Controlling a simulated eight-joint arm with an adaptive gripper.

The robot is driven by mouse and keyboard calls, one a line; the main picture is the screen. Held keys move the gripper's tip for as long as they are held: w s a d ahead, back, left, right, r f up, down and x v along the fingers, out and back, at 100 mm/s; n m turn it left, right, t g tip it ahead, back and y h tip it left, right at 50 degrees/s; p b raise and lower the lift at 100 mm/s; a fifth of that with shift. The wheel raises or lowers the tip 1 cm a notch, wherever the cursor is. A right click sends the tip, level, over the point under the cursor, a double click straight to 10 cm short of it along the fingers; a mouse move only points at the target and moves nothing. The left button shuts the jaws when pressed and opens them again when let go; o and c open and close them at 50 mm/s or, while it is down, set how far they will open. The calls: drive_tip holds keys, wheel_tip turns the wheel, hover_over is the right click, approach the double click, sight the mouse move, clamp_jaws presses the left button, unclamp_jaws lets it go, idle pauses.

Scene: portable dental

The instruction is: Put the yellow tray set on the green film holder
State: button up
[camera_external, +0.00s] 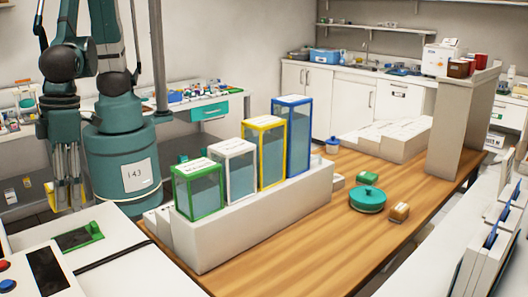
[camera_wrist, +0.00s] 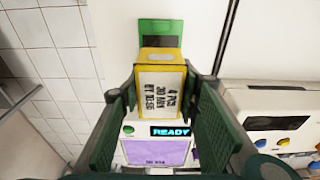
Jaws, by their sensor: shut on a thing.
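My gripper (camera_external: 70,200) points down at the left of the external view, left of the white machine top. In the wrist view its two green fingers (camera_wrist: 160,88) are on either side of the yellow tray set (camera_wrist: 160,80), a yellow-edged block with a white printed label, and hold it. In the external view only a small yellow part of the tray set (camera_external: 50,195) shows beside the fingers. The green film holder (camera_external: 80,237) lies on the white top, right of and nearer than my gripper. In the wrist view the holder (camera_wrist: 160,33) shows beyond the tray set, partly hidden by it.
A white device with a lit READY display (camera_wrist: 171,131) shows below the tray set in the wrist view. The wooden table (camera_external: 300,250) bears a white stepped stand (camera_external: 250,225) with green, white, yellow and blue framed boxes, and a green round pot (camera_external: 367,199).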

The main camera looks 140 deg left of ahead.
hover_over(75, 238)
drive_tip(key=shift+a+f, duration=0.15)
drive_tip(key=shift+f, duration=1.2)
drive_tip(key=shift+a+f, duration=0.1)
drive_tip(key=shift+f, duration=1.25)
drive_tip(key=shift+f+b, duration=0.5)
drive_tip(key=shift+f, duration=1.6)
drive_tip(key=shift+f, duration=0.15)
drive_tip(key=o, duration=1)
drive_tip(key=shift+r, duration=0.25)
drive_tip(key=shift+a+r+p, duration=0.2)
drive_tip(key=shift+a+r, duration=0.1)
drive_tip(key=shift+r, duration=1.65)
drive_tip(key=shift+a+r+p, duration=0.25)
drive_tip(key=shift+a+r, duration=0.05)
drive_tip(key=shift+r, duration=1.65)
drive_tip(key=shift+a+r+p, duration=0.2)
drive_tip(key=shift+a+r, duration=0.1)
drive_tip(key=shift+r, duration=1.65)
